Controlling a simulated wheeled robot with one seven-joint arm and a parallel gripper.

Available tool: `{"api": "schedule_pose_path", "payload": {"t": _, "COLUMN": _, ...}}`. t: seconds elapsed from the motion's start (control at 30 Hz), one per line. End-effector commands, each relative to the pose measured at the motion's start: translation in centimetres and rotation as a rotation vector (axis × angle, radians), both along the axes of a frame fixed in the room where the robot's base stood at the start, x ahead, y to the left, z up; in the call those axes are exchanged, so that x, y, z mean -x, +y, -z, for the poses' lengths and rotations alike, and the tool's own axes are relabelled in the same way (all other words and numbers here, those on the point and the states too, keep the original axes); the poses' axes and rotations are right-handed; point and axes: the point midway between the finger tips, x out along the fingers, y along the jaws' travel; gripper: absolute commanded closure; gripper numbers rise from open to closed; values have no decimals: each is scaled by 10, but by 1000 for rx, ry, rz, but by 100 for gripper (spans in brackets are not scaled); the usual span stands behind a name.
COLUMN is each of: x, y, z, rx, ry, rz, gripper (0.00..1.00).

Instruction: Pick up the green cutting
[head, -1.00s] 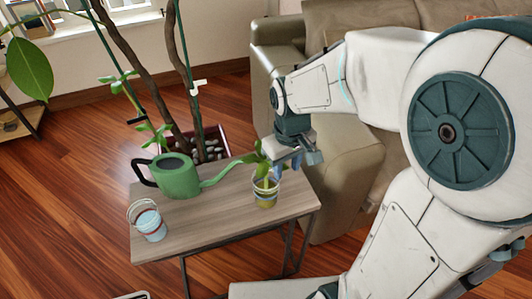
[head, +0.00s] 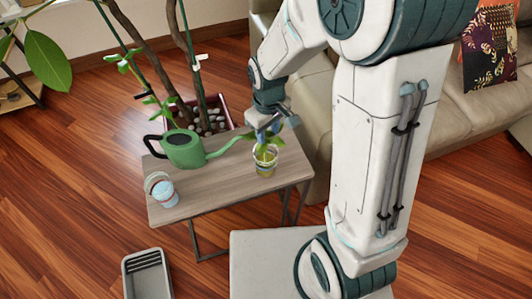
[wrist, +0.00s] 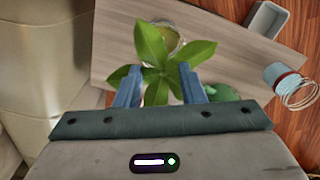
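The green cutting (head: 268,150) stands in a small yellowish glass pot (head: 265,168) on the side table. In the wrist view the cutting's broad leaves (wrist: 178,68) spread between and over the fingers, with the pot (wrist: 163,36) beyond them. My gripper (head: 268,130) is just above the cutting in the head view. In the wrist view my gripper (wrist: 160,88) has its two blue fingers well apart, one on each side of the leaves. The cutting's stem is hidden by leaves, and I cannot tell whether a finger touches it.
A green watering can (head: 183,150) stands left of the pot, its spout reaching toward the cutting. A small pale blue bucket (head: 162,190) is at the table's (head: 215,195) left end. A large plant's trunks rise behind the table. A beige sofa (head: 460,110) is at right.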

Motion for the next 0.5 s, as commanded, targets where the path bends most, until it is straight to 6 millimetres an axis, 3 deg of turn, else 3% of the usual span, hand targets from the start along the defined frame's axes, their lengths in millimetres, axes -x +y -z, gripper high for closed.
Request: {"api": "schedule_pose_path", "payload": {"t": 0.5, "x": -4, "y": 7, "z": 47, "rx": 0, "ry": 2, "rz": -2, "gripper": 64}}
